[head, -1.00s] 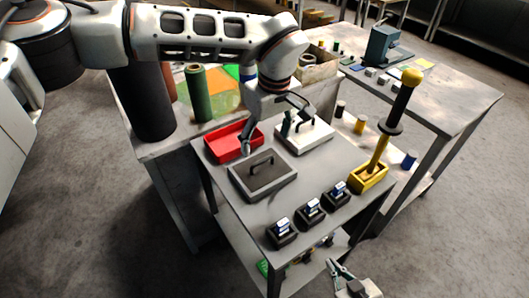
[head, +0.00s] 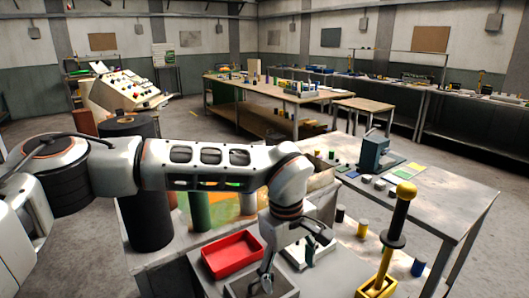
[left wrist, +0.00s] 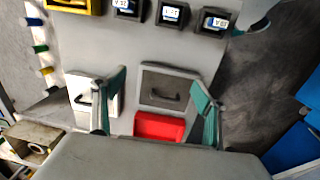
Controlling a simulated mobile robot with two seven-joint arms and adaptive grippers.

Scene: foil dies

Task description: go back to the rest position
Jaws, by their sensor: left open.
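My left gripper (head: 286,250) is open and empty above the small grey table. In the left wrist view its two green-tipped fingers (left wrist: 155,85) stand wide apart. A white block with a handle (left wrist: 88,97) is partly behind the left finger. In the head view the red tray (head: 231,252) lies left of the gripper, and the grey block (head: 250,280) is cut by the lower edge. My right gripper is not in view.
A yellow-and-black upright tool (head: 396,232) stands in a yellow holder (left wrist: 75,5) on the small table. Several small black holders with labelled blocks (left wrist: 172,14) line that table. Dark green and black rolls (head: 145,195) stand beneath my left arm. A side table (head: 450,205) is at the right.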

